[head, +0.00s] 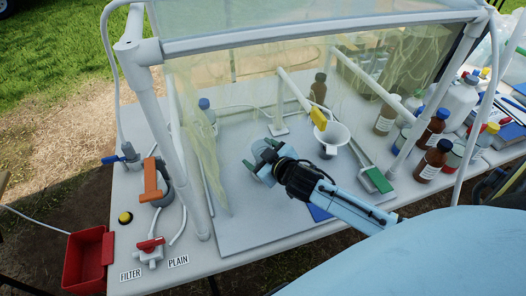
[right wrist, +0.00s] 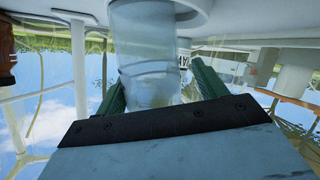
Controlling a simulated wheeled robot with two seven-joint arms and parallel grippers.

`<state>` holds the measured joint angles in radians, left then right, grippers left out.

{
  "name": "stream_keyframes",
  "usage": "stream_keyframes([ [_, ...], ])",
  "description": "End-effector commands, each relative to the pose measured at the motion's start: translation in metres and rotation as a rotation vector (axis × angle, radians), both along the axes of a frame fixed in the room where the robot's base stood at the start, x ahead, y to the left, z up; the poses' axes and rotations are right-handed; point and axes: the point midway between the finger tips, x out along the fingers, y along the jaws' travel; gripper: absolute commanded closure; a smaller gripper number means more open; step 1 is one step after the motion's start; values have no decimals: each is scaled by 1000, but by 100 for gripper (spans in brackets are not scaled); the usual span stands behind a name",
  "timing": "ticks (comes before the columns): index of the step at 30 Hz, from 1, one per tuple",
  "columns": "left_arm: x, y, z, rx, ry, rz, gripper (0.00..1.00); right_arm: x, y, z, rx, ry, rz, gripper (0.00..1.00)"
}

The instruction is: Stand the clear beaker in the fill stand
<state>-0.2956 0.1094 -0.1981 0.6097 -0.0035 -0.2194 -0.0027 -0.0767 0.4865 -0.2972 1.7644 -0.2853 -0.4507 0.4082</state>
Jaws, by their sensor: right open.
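The clear beaker (right wrist: 147,45) stands out in the right wrist view as a see-through cylinder between the two green fingers of my right gripper (right wrist: 157,85). The fingers are spread, one on each side of it; I cannot tell whether either touches it. In the head view my right gripper (head: 261,155) is low over the white board inside the clear-walled enclosure, and the beaker is hard to make out there. A white funnel-shaped piece (head: 332,134) with a yellow part (head: 318,118) above it is right of the gripper; I cannot tell whether it belongs to the fill stand. My left gripper is not in view.
White frame posts (head: 178,150) bound the enclosure. Brown bottles (head: 433,160) stand at the right. An orange clamp (head: 153,180) and red valve (head: 150,245) are at the left. The board's left part is clear.

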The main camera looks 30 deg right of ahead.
Motion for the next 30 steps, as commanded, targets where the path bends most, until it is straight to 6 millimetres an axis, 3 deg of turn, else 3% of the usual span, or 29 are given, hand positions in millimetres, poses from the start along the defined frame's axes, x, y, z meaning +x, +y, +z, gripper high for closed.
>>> stream_keyframes([
  [5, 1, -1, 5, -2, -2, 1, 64, -11, 0, 7, 1, 1, 0, 29],
  [15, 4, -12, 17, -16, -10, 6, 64, -73, -3, 31, 1, 2, 0, 29],
  [21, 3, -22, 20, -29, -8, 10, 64, -100, -3, 41, 2, 1, 0, 29],
  [30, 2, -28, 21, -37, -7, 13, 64, -112, -4, 46, 0, -1, 0, 29],
])
